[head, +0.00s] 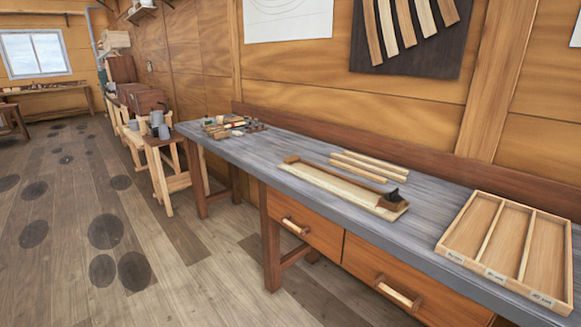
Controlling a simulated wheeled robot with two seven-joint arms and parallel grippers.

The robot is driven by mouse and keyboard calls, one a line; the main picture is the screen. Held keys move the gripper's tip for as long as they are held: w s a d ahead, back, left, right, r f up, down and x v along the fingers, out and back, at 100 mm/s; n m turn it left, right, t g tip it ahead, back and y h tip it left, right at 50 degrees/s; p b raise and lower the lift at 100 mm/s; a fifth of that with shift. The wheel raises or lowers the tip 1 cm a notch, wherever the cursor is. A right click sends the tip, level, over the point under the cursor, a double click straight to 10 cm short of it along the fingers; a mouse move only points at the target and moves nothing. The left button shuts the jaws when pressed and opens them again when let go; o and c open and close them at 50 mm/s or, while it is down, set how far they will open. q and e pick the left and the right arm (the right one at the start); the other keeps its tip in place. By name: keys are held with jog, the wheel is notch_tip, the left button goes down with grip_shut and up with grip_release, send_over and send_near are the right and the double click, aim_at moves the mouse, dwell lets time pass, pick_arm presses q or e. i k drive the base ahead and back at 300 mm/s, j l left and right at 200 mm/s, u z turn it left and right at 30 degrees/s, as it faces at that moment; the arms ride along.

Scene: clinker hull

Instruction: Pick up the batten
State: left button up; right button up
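A few thin pale wooden strips, which look like battens (368,167), lie side by side on the grey workbench (290,145). They lie just behind a long shallow wooden tray-like fixture (335,187) with a small black piece (393,196) at its right end. I cannot tell which strip is the one batten meant. Neither of my grippers is in view.
An open wooden tray with three compartments (485,270) sits on the bench at the right; it looks empty. Small tools and blocks (232,126) crowd the bench's far left end. Drawer handles (398,292) stick out in front.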

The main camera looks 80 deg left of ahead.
aim_at(380, 180)
jog(key=u, duration=2.2)
jog(key=i+j+z, duration=0.15)
jog(key=j+z, duration=0.15)
jog(key=j, duration=0.15)
jog(key=i, duration=0.05)
